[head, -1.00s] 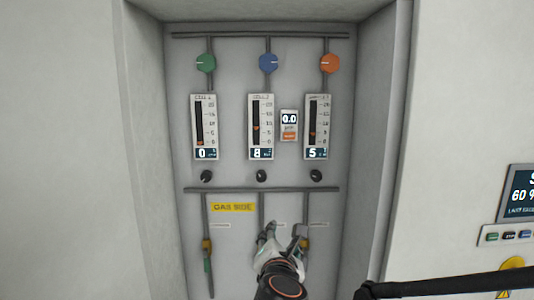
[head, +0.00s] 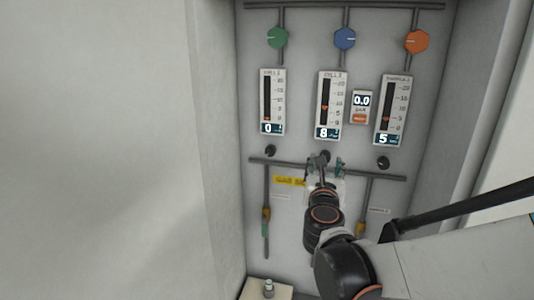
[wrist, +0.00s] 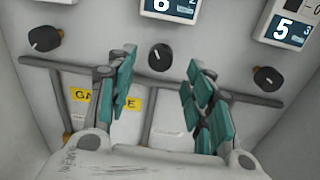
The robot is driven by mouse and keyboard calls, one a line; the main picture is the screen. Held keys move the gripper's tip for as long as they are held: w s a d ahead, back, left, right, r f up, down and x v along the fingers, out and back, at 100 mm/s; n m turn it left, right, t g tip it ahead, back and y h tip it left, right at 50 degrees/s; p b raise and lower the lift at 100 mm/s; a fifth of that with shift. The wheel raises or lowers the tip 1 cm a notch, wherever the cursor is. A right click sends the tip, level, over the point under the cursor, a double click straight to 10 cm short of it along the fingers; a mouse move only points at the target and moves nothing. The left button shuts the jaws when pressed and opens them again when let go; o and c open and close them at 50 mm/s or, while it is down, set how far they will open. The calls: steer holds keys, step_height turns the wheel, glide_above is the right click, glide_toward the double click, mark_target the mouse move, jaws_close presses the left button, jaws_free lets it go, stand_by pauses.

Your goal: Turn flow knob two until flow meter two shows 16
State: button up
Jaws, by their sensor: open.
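Flow meter two (head: 329,105) is the middle of three meters on the panel and reads 8 in the head view. Its lower edge shows in the wrist view (wrist: 172,8), with the digit cut off. Flow knob two is the small black knob (wrist: 159,57) below it, with a white pointer line tilted slightly. My gripper (head: 325,160) is at that knob in the head view and partly covers it. In the wrist view my gripper (wrist: 162,65) is open, its teal-padded fingers on either side of the knob. No finger is seen touching it.
Black knobs stand to the left (head: 270,150) and right (head: 383,162), under meters reading 0 and 5. A horizontal pipe (head: 290,163) runs just below the knobs. Green, blue and orange knobs sit above. The recess wall (head: 218,150) bounds the left.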

steer(key=shift+p+x, duration=0.4)
steer(key=shift+x, duration=2.75)
steer(key=shift+c, duration=0.6)
steer(key=c, duration=1)
